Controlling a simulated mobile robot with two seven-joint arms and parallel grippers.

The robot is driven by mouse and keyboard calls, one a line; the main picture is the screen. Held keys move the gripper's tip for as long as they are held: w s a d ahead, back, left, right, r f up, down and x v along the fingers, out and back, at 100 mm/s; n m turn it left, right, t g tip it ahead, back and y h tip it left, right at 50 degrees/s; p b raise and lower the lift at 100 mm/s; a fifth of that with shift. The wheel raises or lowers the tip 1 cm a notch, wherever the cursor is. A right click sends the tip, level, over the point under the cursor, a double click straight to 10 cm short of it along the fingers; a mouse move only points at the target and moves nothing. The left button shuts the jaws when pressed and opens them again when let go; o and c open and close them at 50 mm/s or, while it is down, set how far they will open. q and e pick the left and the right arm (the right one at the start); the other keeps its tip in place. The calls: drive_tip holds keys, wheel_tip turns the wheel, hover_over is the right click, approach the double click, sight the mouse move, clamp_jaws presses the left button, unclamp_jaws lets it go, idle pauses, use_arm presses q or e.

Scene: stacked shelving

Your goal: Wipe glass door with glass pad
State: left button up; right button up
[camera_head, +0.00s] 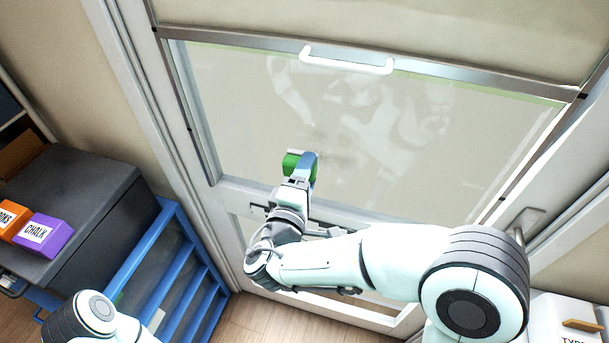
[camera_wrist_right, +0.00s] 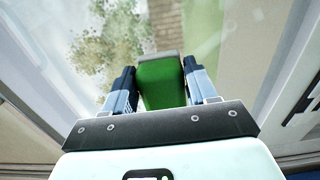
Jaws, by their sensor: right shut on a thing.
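The glass door (camera_head: 430,125) stands in front of me, with a large glass pane in a light frame and a white handle (camera_head: 346,61) near its top. My reflection shows in the pane. My right gripper (camera_head: 300,170) is shut on a green glass pad (camera_head: 291,161) and holds it at the lower left part of the pane. In the right wrist view the pad (camera_wrist_right: 162,82) sits between the two fingers, with a grey edge at its far end. I cannot tell whether the pad touches the glass. My left arm shows only at the bottom left, and its gripper is out of view.
A dark grey cabinet (camera_head: 85,190) at the left carries an orange box (camera_head: 10,219) and a purple box (camera_head: 45,235) marked CHALK. A blue rack (camera_head: 180,262) stands between it and the door. A white box (camera_head: 565,322) is at the bottom right.

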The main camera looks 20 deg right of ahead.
drive_tip(key=shift+x, duration=0.95)
idle(0.6)
